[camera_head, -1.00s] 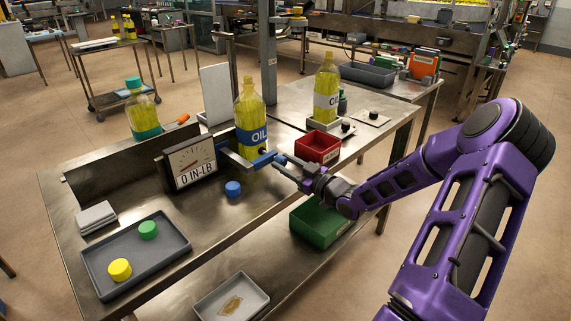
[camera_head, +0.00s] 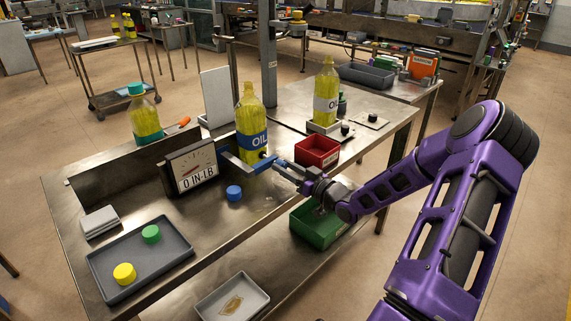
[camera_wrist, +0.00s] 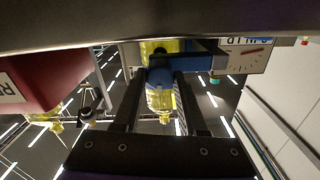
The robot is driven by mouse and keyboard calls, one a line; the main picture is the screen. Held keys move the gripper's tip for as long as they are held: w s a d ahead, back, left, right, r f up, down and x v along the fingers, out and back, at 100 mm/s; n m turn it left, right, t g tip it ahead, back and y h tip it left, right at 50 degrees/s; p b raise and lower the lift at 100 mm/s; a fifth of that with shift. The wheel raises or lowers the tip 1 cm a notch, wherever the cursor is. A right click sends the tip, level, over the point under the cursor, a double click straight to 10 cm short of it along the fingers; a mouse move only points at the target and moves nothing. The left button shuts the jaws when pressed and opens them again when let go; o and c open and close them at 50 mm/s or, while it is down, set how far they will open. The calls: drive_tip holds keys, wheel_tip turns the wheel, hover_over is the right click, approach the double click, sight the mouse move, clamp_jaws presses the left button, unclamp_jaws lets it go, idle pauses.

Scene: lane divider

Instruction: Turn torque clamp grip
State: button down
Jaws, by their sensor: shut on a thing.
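The torque clamp's blue grip (camera_head: 262,164) sits in front of a yellow oil bottle (camera_head: 251,118) with a blue OIL label. A dial gauge (camera_head: 192,168) at the clamp's left reads 0 IN-LB. My gripper (camera_head: 280,165) reaches in from the right at the grip. In the wrist view, my gripper's two dark fingers (camera_wrist: 160,82) flank the blue grip (camera_wrist: 160,73) and are shut on it. The yellow bottle shows behind it, and the gauge (camera_wrist: 240,58) is at upper right. The finger contact is small and partly hidden in the head view.
A blue cap (camera_head: 234,193) lies on the bench below the clamp. A grey tray (camera_head: 108,262) holds a green and a yellow cap. A red bin (camera_head: 317,151) stands right of the bottle, near my gripper. A green bin (camera_head: 312,232) is below the arm.

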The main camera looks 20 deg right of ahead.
drive_tip(key=shift+f+m+p, duration=0.1)
drive_tip(key=shift+m+p, duration=0.35)
drive_tip(key=shift+m, duration=0.55)
drive_tip(key=shift+c, duration=2.2)
unclamp_jaws()
drive_tip(key=shift+s+d, duration=0.1)
drive_tip(key=shift+s, duration=0.05)
drive_tip(key=v, duration=1.7)
drive_tip(key=shift+p, duration=0.45)
drive_tip(key=shift+s, duration=0.1)
